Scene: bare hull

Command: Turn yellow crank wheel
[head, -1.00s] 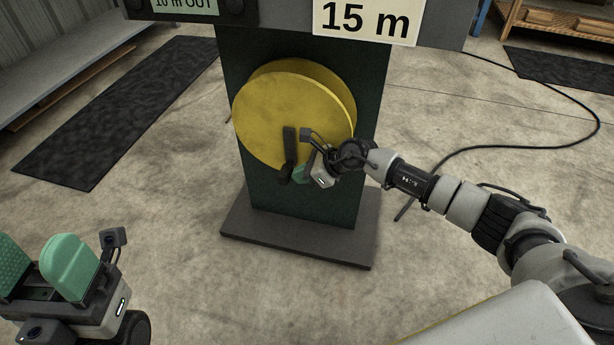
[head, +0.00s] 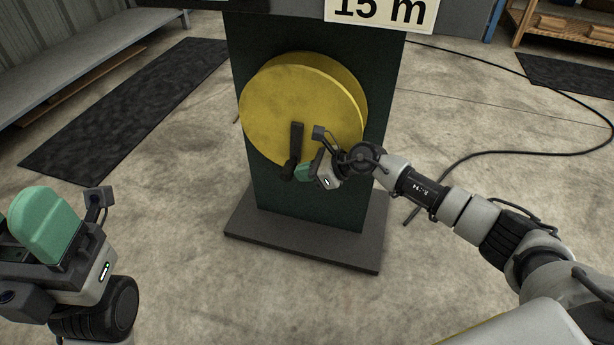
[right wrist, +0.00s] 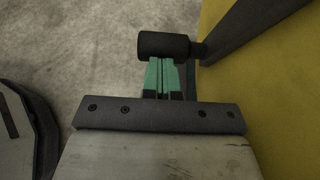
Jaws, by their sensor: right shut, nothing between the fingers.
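The yellow crank wheel (head: 275,95) is mounted on the front of a dark green post. A black crank arm (head: 297,137) hangs down from its middle, with a dark handle (head: 289,170) at its lower end. The handle also shows in the right wrist view (right wrist: 163,45). My right gripper (head: 303,172) is just right of the handle. Its green fingers (right wrist: 165,75) are together and empty, with their tips at the handle's side; I cannot tell if they touch. My left gripper (head: 22,222) is at the lower left, open and empty, partly cut off by the picture edge.
The post (head: 310,205) stands on a dark base plate (head: 300,241). A "15 m" sign (head: 378,10) is above the wheel. A black mat (head: 125,100) lies to the left and a black cable (head: 510,152) to the right.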

